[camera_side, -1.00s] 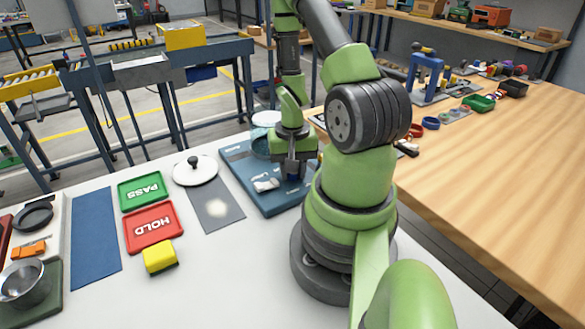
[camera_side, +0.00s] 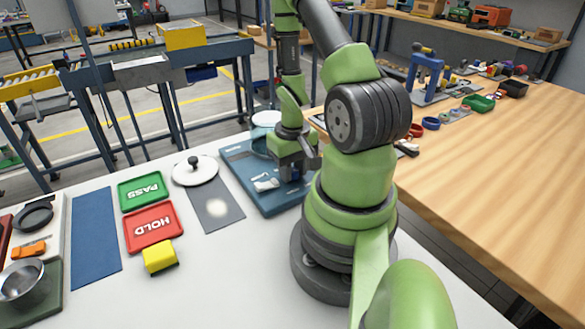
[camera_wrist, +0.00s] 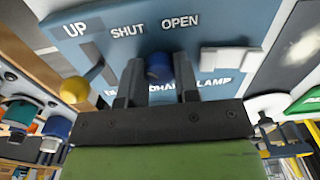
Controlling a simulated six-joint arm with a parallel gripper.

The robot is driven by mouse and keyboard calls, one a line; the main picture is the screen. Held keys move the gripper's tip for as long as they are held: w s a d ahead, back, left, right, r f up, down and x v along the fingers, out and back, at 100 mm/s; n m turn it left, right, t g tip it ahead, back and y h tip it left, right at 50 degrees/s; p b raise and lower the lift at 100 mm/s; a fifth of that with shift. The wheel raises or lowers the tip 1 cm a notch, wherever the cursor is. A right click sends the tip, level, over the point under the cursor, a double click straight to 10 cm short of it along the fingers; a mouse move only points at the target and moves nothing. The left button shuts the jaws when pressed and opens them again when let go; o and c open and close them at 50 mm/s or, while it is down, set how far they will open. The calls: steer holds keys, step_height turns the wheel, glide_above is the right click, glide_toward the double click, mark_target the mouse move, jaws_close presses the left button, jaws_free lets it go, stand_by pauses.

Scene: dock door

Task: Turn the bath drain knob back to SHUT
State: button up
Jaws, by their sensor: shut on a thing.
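The blue panel (camera_side: 279,206) lies on the white table beside my arm's base. In the wrist view the panel (camera_wrist: 215,20) carries the labels UP, SHUT and OPEN, plus lower lettering partly covered by my fingers. A dark blue knob (camera_wrist: 158,67) stands below SHUT and OPEN. My gripper (camera_wrist: 158,82) has one finger on each side of the knob and is shut on it. I cannot see a pointer on the knob, so its setting is unclear. In the side view my gripper (camera_side: 291,174) is low over the panel, and the knob is mostly hidden.
On the panel are a white clamp-like part (camera_side: 266,184) and, in the wrist view, a yellow ball (camera_wrist: 75,90). A white disc with a black knob (camera_side: 195,170), a green PASS tray (camera_side: 141,203), a red HOLD tray (camera_side: 152,244) and a yellow block (camera_side: 160,256) lie left.

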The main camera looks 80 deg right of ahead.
mark_target(293, 170)
steer(key=o, duration=0.9)
steer(key=shift+r, duration=0.1)
step_height(293, 170, up, 10)
steer(key=shift+f, duration=0.1)
stand_by(0.5)
